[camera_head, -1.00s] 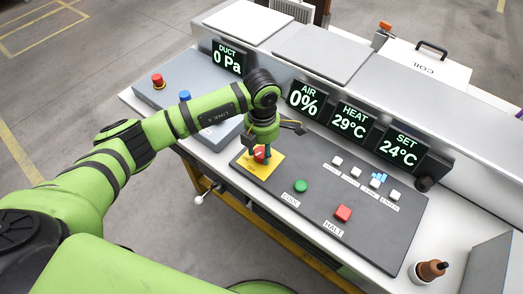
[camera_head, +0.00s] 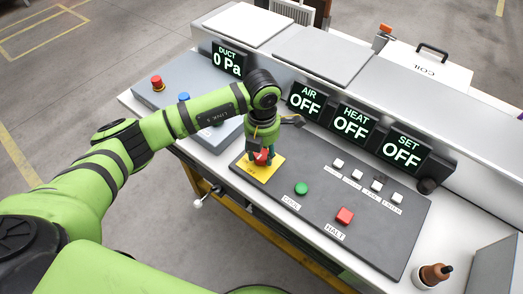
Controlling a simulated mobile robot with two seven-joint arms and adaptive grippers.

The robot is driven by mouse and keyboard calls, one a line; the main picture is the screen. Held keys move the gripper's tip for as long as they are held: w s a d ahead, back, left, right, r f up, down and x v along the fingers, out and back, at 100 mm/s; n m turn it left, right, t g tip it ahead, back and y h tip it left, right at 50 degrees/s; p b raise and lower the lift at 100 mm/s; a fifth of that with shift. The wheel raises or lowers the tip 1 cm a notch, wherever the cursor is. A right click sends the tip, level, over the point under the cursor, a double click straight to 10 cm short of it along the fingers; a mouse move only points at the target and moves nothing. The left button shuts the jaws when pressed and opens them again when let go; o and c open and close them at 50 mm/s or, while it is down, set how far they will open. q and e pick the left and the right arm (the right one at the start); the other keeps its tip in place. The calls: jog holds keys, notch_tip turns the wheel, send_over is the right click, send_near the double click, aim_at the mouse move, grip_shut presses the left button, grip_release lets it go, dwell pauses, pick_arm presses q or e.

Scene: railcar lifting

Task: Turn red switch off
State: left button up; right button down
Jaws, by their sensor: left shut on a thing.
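The red switch (camera_head: 262,157) sits on a yellow plate (camera_head: 262,175) at the left end of the dark control panel (camera_head: 320,222). My left gripper (camera_head: 261,152) points down over it and is shut on it, with its fingers at the sides of the red knob. The fingers hide part of the switch. The displays AIR (camera_head: 306,101), HEAT (camera_head: 351,121) and SET (camera_head: 402,151) each read OFF. The DUCT display (camera_head: 228,59) reads 0 Pa. My right gripper is not in view.
A red mushroom button (camera_head: 157,82) and a blue button (camera_head: 184,97) stand on a grey box at left. A brown-handled tool (camera_head: 433,272) stands at bottom right.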

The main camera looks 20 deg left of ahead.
aim_at(263, 154)
pick_arm(q)
jog(key=shift+d, duration=0.1)
jog(key=o, duration=1.2)
jog(key=shift+c, duration=0.2)
notch_tip(263, 154, up, 12)
